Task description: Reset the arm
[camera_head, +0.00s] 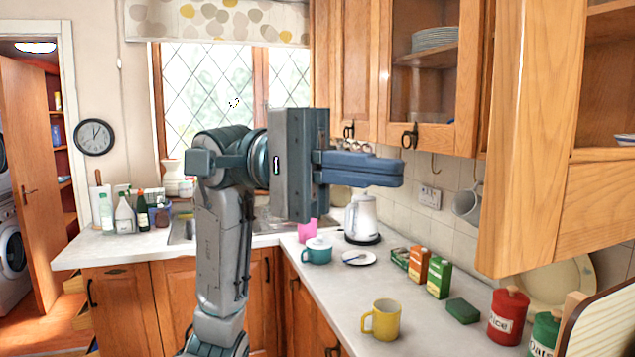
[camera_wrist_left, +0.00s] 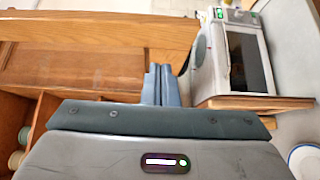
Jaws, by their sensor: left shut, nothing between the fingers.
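My left arm rises at the middle of the head view, in front of the window and counter. My left gripper (camera_head: 402,172) points to the right, with its blue fingers closed together and nothing between them. It is in the air above the counter, in front of the wall cupboards. In the left wrist view the same closed fingers (camera_wrist_left: 162,85) show at the middle, with wooden cupboard panels beyond them. My right gripper does not show in either view.
An open wooden cupboard door (camera_head: 535,130) juts out at the right. A microwave (camera_wrist_left: 232,55) shows in the wrist view.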

